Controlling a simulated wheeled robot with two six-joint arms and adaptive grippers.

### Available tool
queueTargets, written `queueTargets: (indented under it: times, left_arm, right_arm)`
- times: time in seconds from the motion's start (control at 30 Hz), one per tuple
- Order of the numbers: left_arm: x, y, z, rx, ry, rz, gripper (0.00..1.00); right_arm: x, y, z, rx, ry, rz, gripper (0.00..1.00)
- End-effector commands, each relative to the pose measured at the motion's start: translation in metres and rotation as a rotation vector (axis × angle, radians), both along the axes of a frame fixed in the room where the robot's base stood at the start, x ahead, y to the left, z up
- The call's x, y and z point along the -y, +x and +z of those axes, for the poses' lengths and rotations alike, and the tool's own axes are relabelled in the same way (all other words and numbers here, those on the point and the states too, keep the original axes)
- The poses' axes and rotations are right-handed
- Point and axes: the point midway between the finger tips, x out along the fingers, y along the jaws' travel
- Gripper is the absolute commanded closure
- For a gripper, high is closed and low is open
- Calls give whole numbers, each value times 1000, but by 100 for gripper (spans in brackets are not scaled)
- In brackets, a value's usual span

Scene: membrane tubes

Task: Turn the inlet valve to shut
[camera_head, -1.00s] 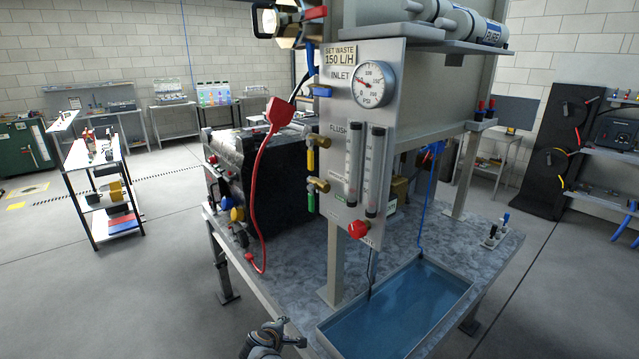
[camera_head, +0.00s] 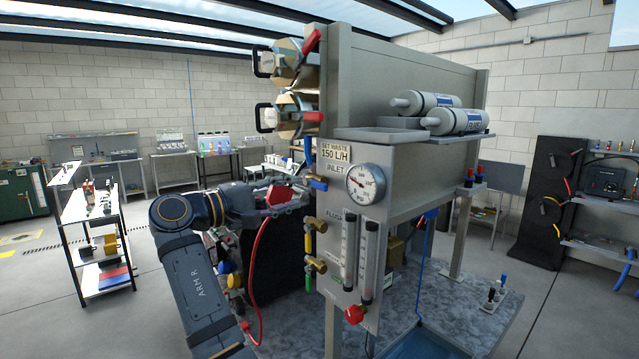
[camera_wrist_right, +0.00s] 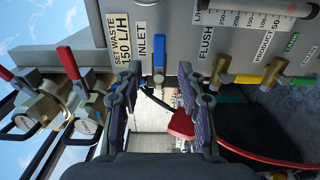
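The inlet valve's blue lever (camera_head: 318,184) is on the left edge of the grey panel, beside the "INLET" label (camera_head: 338,168). It sticks out sideways, across the line of the vertical pipe. In the right wrist view, which is turned sideways, the blue lever (camera_wrist_right: 160,53) stands just beyond the fingertips, between their lines. My right gripper (camera_head: 298,190) is raised left of the valve. Its two fingers show spread apart and empty in the right wrist view (camera_wrist_right: 162,85); contact with the lever is not visible. My left gripper is not in view.
Below are the yellow flush lever (camera_head: 308,240), brass valves and a red knob (camera_head: 354,314). A pressure gauge (camera_head: 366,184) is right of the lever. Red-handled valves (camera_head: 297,115) are above. A red connector (camera_wrist_right: 181,125) with a red hose (camera_head: 256,260) hangs behind the gripper.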

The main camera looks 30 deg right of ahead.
Motion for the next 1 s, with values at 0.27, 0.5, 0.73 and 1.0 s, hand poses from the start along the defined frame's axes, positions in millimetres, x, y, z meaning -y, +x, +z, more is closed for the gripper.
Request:
queueTargets:
  times: [0.27, 0.5, 0.73, 1.0]
  left_arm:
    - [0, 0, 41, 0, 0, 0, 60]
    - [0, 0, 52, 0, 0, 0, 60]
    - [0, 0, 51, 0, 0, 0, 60]
    - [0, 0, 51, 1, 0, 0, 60]
  right_arm:
    - [60, 4, 7, -2, -3, -3, 60]
    - [86, 7, 3, 0, -1, 0, 60]
    - [88, 7, 0, 0, 0, 2, 60]
    - [88, 7, 0, 0, 0, 2, 90]
